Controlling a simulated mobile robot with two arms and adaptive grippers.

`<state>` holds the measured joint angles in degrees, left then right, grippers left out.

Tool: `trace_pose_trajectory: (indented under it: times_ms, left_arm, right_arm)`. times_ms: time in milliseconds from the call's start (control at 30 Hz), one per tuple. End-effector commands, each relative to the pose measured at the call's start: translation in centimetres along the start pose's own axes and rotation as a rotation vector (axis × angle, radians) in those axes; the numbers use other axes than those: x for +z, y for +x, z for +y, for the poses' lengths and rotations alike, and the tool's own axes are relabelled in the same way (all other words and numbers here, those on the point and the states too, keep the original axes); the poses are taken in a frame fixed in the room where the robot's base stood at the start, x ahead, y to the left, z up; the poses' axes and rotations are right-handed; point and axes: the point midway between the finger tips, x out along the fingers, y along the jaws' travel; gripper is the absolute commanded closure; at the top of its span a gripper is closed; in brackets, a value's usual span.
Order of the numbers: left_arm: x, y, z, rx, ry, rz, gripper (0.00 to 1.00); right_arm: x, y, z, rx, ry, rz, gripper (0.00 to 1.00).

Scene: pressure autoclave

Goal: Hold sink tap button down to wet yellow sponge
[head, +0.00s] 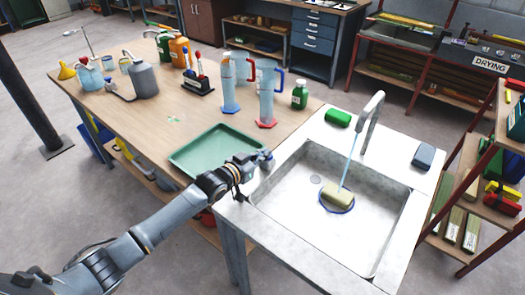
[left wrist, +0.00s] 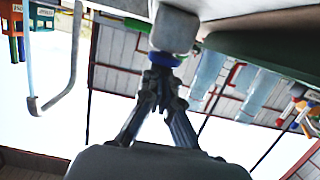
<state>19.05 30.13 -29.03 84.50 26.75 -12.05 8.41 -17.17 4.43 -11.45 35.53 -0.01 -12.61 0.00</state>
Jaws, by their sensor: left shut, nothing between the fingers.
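The grey tap (head: 371,108) stands at the back of the sink, and a thin blue stream of water (head: 349,158) runs from it. The yellow sponge (head: 337,194) lies in the basin under the stream, with a blue ring around it. My left gripper (head: 262,164) is shut at the sink's left rim, against a small pale knob (head: 267,157). In the left wrist view, the shut fingertips (left wrist: 164,75) meet at the blue-ringed base of a pale block (left wrist: 175,30), which I take to be the tap button. The exact contact is partly hidden. My right gripper is out of view.
A green tray (head: 210,150) sits on the wooden table beside my left arm. Measuring cylinders (head: 267,95) and bottles stand behind it. A shelf rack (head: 490,195) stands at right.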

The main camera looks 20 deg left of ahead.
Motion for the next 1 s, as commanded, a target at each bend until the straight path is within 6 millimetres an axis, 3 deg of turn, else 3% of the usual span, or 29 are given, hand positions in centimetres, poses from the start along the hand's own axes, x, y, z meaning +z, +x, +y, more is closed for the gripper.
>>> trace_pose_trajectory:
  times_ms: [33,167,433,467,800,1000]
  left_arm:
    - [1.5,-0.1,0.2,0.002,-0.003,-0.032,1.00]
    - [0.6,-0.2,0.2,0.001,-0.003,-0.030,1.00]
    - [-4.4,-0.8,0.1,-0.002,-0.001,-0.009,1.00]
    - [-3.4,-1.4,0.1,-0.001,-0.002,-0.011,1.00]
    - [-3.9,-7.8,0.1,-0.002,0.001,-0.003,1.00]
    - [-4.1,-9.9,0.0,-0.003,0.001,0.000,1.00]
  right_arm:
    - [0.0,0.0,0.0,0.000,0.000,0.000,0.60]
    - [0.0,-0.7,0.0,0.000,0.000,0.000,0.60]
    - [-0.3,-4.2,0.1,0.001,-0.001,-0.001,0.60]
    - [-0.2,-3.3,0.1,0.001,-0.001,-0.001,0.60]
    - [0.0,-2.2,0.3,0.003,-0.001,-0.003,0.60]
    - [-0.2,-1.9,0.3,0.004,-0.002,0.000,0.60]
